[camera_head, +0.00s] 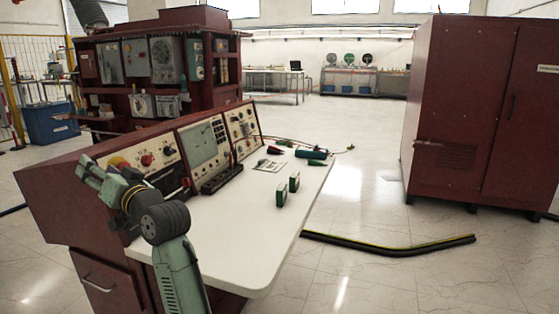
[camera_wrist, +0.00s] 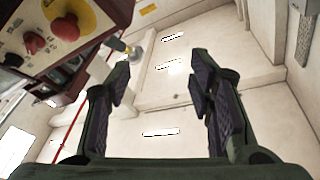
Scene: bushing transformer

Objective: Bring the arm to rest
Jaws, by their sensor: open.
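My gripper (camera_head: 88,170) is raised at the left end of the control desk, in front of its sloped panel, in the head view. In the wrist view my gripper (camera_wrist: 160,82) shows two dark fingers spread wide apart, with nothing between them. My arm is bent and rises from the bottom of the head view. The control desk panel (camera_head: 205,142) carries knobs and meters. A red knob (camera_wrist: 66,27) on a yellow disc shows at the upper left of the wrist view, apart from the fingers.
The white desk top (camera_head: 235,225) holds small green blocks (camera_head: 288,189), a teal device (camera_head: 311,154) and cables. A dark red cabinet (camera_head: 480,110) stands at the right. A black and yellow cable duct (camera_head: 390,245) lies on the floor. Open floor lies between desk and cabinet.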

